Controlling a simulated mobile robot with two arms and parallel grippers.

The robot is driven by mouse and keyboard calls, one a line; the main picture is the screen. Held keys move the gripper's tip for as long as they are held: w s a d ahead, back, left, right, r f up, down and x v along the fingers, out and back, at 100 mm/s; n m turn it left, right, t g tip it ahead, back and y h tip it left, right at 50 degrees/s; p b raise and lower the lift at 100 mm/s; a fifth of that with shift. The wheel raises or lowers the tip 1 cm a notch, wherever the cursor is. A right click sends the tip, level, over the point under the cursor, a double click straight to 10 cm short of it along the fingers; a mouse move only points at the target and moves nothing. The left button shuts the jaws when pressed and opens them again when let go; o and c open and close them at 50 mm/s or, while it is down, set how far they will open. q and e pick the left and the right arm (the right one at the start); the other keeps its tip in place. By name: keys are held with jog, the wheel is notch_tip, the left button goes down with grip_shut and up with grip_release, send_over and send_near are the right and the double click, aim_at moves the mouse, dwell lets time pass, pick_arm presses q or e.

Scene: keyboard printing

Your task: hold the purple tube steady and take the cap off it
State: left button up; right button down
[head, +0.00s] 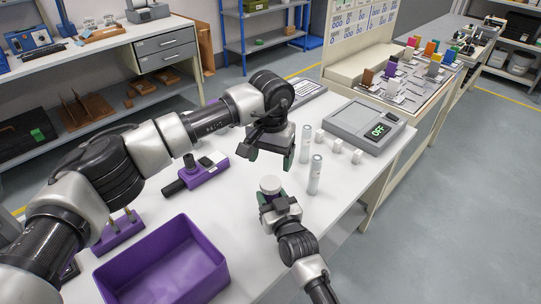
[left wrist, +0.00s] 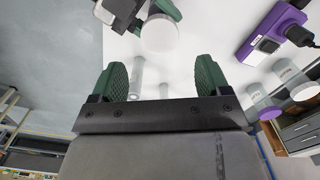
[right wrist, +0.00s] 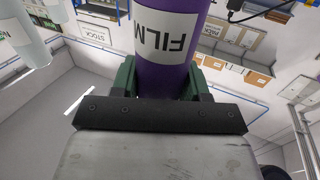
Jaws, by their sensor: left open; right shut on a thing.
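The purple tube (right wrist: 168,78) carries a white "FILM" label, read upside down in the right wrist view. My right gripper (right wrist: 160,85) is shut around it. The white cap (head: 270,184) sits on top of the tube in the head view, just above my right gripper (head: 277,207); the tube body is mostly hidden there. The cap also shows in the left wrist view (left wrist: 160,34), beyond my left fingertips. My left gripper (head: 269,156) is open and empty, above and behind the cap, apart from it. Its two green fingers also show in the left wrist view (left wrist: 163,78).
Two pale tubes (head: 315,175) stand right of the grippers, near several small white blocks (head: 338,146). A grey device reading "OFF" (head: 365,124) lies behind. A purple bin (head: 215,262) is at front left, a purple tool (head: 207,174) behind it. White table is clear between.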

aim_at(270, 182)
pick_arm(q)
notch_tip(270, 182, down, 8)
jog(key=shift+r, duration=0.1)
dwell(0.4)
